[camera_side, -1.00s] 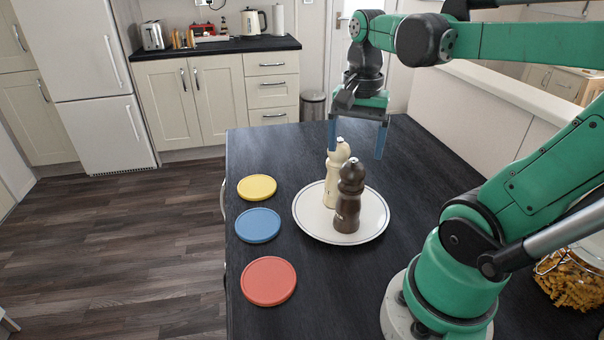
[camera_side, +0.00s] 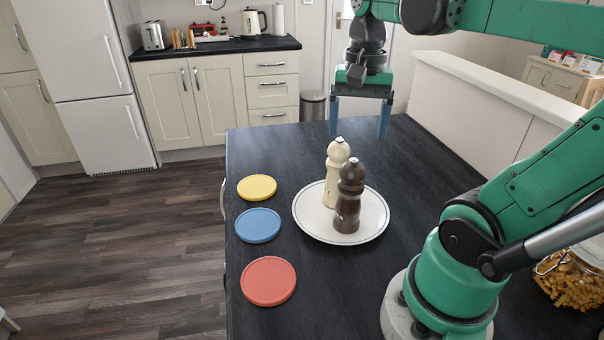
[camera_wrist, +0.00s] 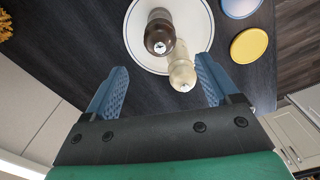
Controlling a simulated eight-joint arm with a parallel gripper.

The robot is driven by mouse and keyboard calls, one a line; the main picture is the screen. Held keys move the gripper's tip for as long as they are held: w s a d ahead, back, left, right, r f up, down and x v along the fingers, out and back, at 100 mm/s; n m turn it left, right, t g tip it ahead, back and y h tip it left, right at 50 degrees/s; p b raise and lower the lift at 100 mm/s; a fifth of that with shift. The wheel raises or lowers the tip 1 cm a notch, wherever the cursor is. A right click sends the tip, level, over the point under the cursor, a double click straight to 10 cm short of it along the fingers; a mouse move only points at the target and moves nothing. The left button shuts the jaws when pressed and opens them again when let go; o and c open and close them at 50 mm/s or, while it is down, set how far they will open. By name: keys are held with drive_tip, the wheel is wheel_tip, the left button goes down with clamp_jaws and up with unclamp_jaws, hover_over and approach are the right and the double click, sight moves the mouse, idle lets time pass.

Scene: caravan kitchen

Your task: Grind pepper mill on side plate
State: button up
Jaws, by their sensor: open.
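A white side plate (camera_side: 309,222) with a thin dark ring lies on the dark worktop. A dark brown mill (camera_side: 348,200) and a cream mill (camera_side: 336,172) stand upright on it, the cream one behind the brown one. In the wrist view the brown mill (camera_wrist: 158,36) and the cream mill (camera_wrist: 182,68) are seen from above, over the plate (camera_wrist: 133,40). My gripper (camera_side: 358,134) is open and empty, above and behind the mills. In the wrist view its fingers (camera_wrist: 160,84) are spread wide, with the cream mill's top appearing between their tips.
Yellow (camera_side: 257,187), blue (camera_side: 258,225) and red (camera_side: 268,281) discs lie in a row left of the plate. A jar of pasta (camera_side: 572,280) stands at the right, beside my base. The worktop (camera_side: 270,150) behind the discs is clear.

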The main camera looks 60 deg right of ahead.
sight(354, 159)
drive_tip(key=n, duration=0.6)
drive_tip(key=shift+f, duration=0.3)
drive_tip(key=n, duration=0.7)
drive_tip(key=shift+f, duration=0.3)
drive_tip(key=n, duration=0.6)
drive_tip(key=shift+f, duration=0.25)
drive_tip(key=n, duration=0.4)
drive_tip(key=shift+f, duration=3.2)
drive_tip(key=c, duration=1.1)
drive_tip(key=shift+o, duration=0.2)
